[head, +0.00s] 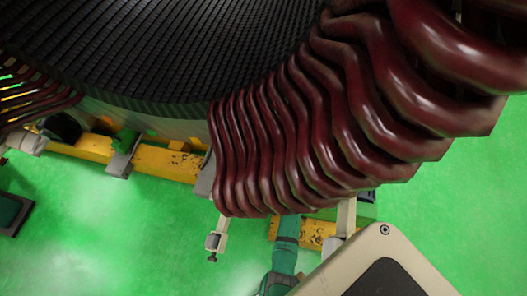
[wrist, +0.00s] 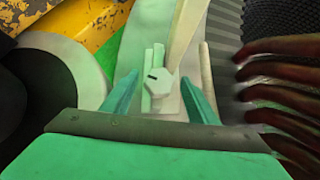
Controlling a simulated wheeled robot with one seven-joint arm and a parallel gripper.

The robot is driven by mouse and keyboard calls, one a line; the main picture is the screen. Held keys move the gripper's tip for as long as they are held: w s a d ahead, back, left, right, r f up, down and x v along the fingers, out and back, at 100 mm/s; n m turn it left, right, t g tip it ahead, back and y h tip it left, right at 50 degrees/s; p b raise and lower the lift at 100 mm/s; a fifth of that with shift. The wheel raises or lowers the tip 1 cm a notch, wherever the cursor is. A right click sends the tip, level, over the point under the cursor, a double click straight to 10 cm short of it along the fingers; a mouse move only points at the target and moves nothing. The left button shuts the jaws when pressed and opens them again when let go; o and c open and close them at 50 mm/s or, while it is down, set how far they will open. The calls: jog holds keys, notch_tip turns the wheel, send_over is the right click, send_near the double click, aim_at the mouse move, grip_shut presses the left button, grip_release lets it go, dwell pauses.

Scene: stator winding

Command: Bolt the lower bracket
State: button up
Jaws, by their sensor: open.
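My gripper (wrist: 160,88) is open in the wrist view, with one green finger on each side of a pale bolt-like head (wrist: 160,80) bearing a dark slot. I cannot tell whether the fingers touch it. The head sits against a pale bracket (wrist: 187,35) that runs up the picture. In the head view my teal arm reaches up under the coils, and its gripper end is hidden behind them. A beige bracket (head: 346,216) stands just right of my arm. Another beige bracket (head: 218,238) hangs to its left. I cannot tell which is the one at my gripper.
Dark red coils (head: 330,120) overhang my arm; they also show close at the right in the wrist view (wrist: 285,95). The ribbed stator core (head: 170,45) fills the upper left. A worn yellow beam (head: 165,163) runs below it. The green floor (head: 110,225) is mostly clear.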

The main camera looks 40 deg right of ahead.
jog(key=shift+w+d+f, duration=0.1)
jog(key=shift+w+f, duration=0.1)
jog(key=shift+w, duration=0.3)
jog(key=c, duration=1.1)
jog(key=shift+o, duration=0.2)
jog(key=shift+f+m+t, duration=0.1)
jog(key=shift+m+t, duration=1.6)
jog(key=shift+t, duration=0.4)
jog(key=shift+m, duration=0.3)
jog(key=shift+y, duration=0.4)
jog(key=o, duration=1.1)
jog(key=shift+c, duration=0.2)
